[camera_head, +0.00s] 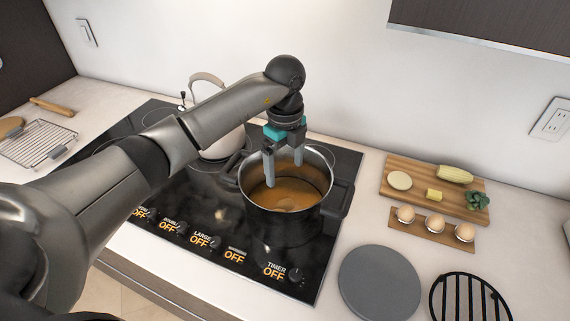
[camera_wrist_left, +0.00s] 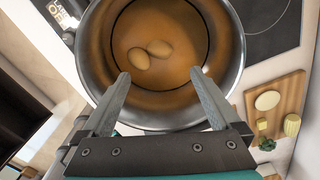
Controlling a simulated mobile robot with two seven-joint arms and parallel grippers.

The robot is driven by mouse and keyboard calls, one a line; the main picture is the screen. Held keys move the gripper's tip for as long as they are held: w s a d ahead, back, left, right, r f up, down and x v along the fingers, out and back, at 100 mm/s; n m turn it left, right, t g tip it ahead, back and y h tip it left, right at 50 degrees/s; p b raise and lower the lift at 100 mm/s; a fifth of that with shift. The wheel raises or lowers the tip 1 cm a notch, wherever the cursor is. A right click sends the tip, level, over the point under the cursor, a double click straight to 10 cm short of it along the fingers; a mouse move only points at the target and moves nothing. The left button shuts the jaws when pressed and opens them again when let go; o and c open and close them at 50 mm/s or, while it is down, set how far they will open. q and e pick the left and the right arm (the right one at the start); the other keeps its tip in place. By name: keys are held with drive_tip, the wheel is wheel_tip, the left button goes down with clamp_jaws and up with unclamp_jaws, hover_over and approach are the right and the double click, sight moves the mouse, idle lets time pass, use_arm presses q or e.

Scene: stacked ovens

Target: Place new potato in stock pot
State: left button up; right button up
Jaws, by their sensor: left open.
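The stock pot (camera_head: 282,226) is a dark pot with a steel rim on the black cooktop, holding brownish-orange broth. In the left wrist view the pot's steel wall (camera_wrist_left: 232,55) surrounds two tan, potato-like pieces, one (camera_wrist_left: 138,59) at the left and one (camera_wrist_left: 160,48) at the right, side by side in the broth. I cannot tell which is the new potato. My left gripper (camera_head: 284,175) points down over the pot, its fingertips within the rim. In the wrist view its fingers (camera_wrist_left: 161,74) are spread apart with nothing between them. My right gripper is out of view.
A white kettle (camera_head: 222,145) stands behind my left arm. Right of the cooktop are a wooden board (camera_head: 410,198) with corn and vegetables, an egg holder (camera_head: 425,229) with eggs, a grey round plate (camera_head: 380,283) and a black round rack (camera_head: 470,298). A wire rack (camera_head: 40,143) lies far left.

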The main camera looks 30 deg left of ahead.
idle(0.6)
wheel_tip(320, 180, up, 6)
drive_tip(key=p, duration=0.6)
